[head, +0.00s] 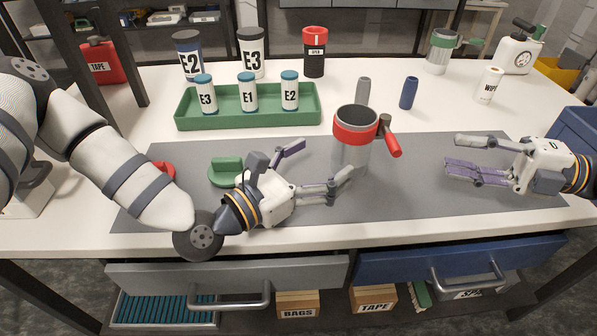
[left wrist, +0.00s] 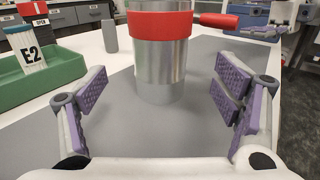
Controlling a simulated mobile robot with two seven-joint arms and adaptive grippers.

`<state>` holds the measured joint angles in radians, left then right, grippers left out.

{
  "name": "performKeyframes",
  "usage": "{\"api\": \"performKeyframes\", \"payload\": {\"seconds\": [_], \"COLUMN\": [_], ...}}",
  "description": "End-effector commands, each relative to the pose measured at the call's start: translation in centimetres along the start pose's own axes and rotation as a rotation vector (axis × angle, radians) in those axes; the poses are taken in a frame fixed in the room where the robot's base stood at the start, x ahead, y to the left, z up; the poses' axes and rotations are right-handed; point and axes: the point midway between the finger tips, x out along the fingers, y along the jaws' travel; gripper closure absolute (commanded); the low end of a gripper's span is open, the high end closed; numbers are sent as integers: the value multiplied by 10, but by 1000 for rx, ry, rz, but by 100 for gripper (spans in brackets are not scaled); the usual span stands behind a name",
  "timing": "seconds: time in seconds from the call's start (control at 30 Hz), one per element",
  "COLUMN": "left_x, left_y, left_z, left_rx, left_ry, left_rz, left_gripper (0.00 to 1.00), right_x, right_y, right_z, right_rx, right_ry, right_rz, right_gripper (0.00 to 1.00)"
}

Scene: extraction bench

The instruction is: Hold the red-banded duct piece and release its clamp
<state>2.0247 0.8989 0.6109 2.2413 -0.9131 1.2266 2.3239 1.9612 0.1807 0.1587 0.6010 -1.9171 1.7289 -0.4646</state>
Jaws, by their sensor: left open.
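The red-banded duct piece (head: 351,155) is a silvery cylinder standing upright on the grey mat. Its red band (head: 355,126) circles the upper part, and the clamp's red lever (head: 389,141) sticks out to the right. My left gripper (head: 320,163) is open, low at the left of the duct piece. In the left wrist view the duct piece (left wrist: 158,70) stands between and beyond the spread fingers, with visible gaps on both sides. The red lever (left wrist: 218,20) points right there. My right gripper (head: 458,156) is open and empty, to the right of the duct piece, fingers pointing at it.
A green tray (head: 215,119) with several labelled bottles stands behind the mat (head: 420,190). A grey cylinder (head: 363,91) and a blue cylinder (head: 409,93) stand behind the duct piece. A green-handled part (head: 226,170) lies behind my left wrist. The mat between the duct piece and right gripper is clear.

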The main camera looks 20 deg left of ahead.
Motion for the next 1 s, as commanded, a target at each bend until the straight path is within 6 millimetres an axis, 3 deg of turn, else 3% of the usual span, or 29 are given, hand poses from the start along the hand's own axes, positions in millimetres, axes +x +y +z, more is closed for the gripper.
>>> {"api": "performKeyframes", "payload": {"seconds": [0.1, 0.3, 0.67, 0.93, 0.97, 1.0], "left_x": [29, 62, 70, 70, 70, 70], "left_y": [-1, -1, 0, 0, 0, 0], "left_z": [0, 0, 0, 0, 0, 0], "left_rx": [4, 2, 1, 1, 2, 1], "left_ry": [-1, 0, 1, 1, 1, 1], "left_rz": [-3, -1, 0, 0, 0, 0], "left_gripper": [17, 17, 17, 76, 77, 48], "right_x": [0, 0, 0, 0, 0, 0], "right_y": [0, 0, 0, 0, 0, 0], "right_z": [0, 0, 0, 0, 0, 0], "right_rx": [0, 0, 0, 0, 0, 0], "right_ry": [0, 0, 0, 0, 0, 0], "right_rz": [0, 0, 0, 0, 0, 0], "right_gripper": [67, 67, 67, 67, 67, 67]}}
